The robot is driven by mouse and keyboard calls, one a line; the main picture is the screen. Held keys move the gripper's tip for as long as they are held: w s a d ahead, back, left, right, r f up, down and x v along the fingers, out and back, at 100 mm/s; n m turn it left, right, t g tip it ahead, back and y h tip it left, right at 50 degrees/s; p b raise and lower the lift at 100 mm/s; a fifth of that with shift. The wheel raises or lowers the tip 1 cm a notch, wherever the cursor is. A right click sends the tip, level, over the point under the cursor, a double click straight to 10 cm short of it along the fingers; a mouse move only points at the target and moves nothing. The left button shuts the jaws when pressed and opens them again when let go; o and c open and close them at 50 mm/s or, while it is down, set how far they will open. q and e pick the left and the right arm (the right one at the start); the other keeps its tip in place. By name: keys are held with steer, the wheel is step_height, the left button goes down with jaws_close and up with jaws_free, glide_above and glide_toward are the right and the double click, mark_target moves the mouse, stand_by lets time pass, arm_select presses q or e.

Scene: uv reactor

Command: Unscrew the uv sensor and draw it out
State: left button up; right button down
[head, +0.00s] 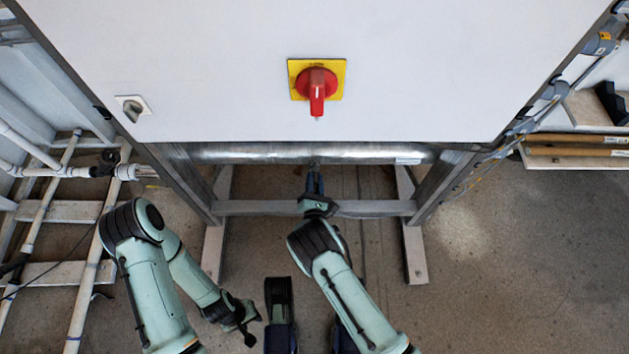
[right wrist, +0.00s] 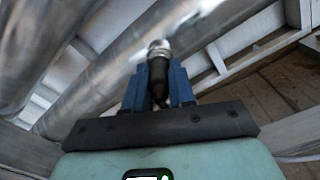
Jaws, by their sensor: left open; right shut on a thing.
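The uv sensor (right wrist: 158,62) shows in the right wrist view as a black body with a metal collar, on the underside of the shiny metal reactor pipe (right wrist: 115,55). My right gripper (right wrist: 159,75) is shut on the sensor, with a blue finger on each side of its black body. The sensor's metal end meets the pipe; I cannot tell how far it is screwed in. In the head view my right gripper (head: 315,172) points up to the pipe (head: 270,154), and the sensor is mostly hidden. My left gripper (head: 250,325) is open and empty, low over the floor.
A white cabinet (head: 200,70) with a red rotary switch (head: 316,85) on a yellow plate hangs over the pipe. A metal frame (head: 370,208) stands below and around it. White pipes (head: 85,270) run at the left. The floor at the right (head: 520,260) is clear.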

steer(key=n+b, duration=0.1)
steer(key=n, duration=0.3)
steer(key=shift+n, duration=0.3)
steer(key=shift+n+b, duration=0.5)
steer(key=shift+a+n, duration=0.15)
steer(key=shift+n, duration=1.75)
